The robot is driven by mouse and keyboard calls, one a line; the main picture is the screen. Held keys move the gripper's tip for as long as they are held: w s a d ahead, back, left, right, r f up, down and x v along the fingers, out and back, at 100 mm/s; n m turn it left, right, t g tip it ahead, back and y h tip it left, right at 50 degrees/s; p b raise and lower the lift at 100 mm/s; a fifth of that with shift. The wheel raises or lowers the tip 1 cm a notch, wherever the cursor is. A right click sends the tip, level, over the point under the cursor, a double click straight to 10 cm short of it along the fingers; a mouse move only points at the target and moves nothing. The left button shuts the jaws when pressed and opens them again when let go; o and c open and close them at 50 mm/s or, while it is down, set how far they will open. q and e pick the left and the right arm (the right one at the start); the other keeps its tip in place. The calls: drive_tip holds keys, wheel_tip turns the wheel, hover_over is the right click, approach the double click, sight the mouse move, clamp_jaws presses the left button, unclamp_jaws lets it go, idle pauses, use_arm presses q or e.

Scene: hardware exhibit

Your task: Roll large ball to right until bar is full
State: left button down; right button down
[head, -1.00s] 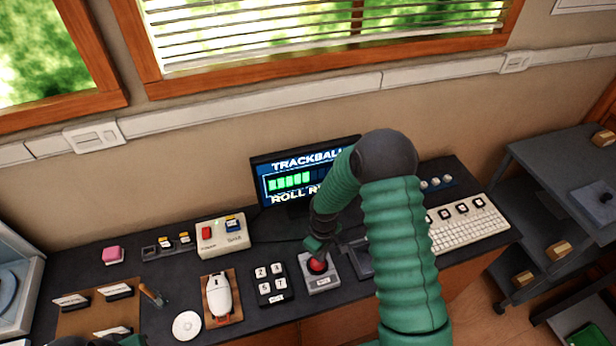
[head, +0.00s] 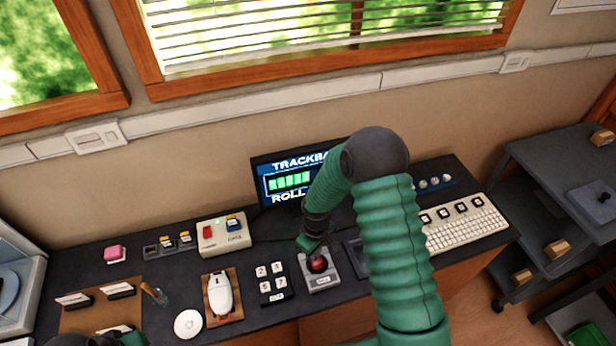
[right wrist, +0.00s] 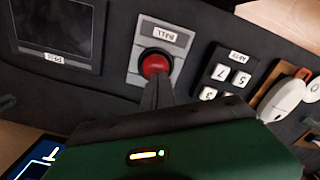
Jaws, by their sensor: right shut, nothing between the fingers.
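The large red ball (head: 317,264) sits in a grey square housing on the dark desk. It also shows in the right wrist view (right wrist: 154,65), in a housing with a label. My right gripper (head: 310,246) is shut and empty, with its fingertips at the ball's upper edge. In the right wrist view the fingers (right wrist: 156,84) reach the ball's near edge; whether they touch it is hard to tell. The monitor (head: 285,182) shows "TRACKBALL", "ROLL" and a partly green bar (head: 290,181); my right arm hides its right part. My left gripper is not clearly visible.
A number keypad (head: 272,284) stands left of the ball, then a white mouse (head: 221,295) on a brown pad. A dark square pad (head: 355,257) lies right of the ball. A white keyboard (head: 465,230) lies farther right. A box with red and blue buttons (head: 223,236) stands behind.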

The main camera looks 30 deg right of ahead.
drive_tip(key=shift+a, duration=0.15)
drive_tip(key=shift+f+b, duration=0.5)
drive_tip(key=shift+f, duration=0.15)
idle(0.4)
drive_tip(key=shift+d+r, duration=0.1)
drive_tip(key=shift+d, duration=0.15)
drive_tip(key=shift+s+d+p, duration=0.3)
drive_tip(key=shift+d+p, duration=0.3)
drive_tip(key=shift+d, duration=0.25)
idle(0.4)
drive_tip(key=shift+r+p, duration=0.6)
drive_tip(key=shift+p, duration=0.1)
drive_tip(key=shift+w+a, duration=0.15)
drive_tip(key=shift+a, duration=0.4)
drive_tip(key=shift+w+a, duration=0.15)
drive_tip(key=shift+a, duration=0.4)
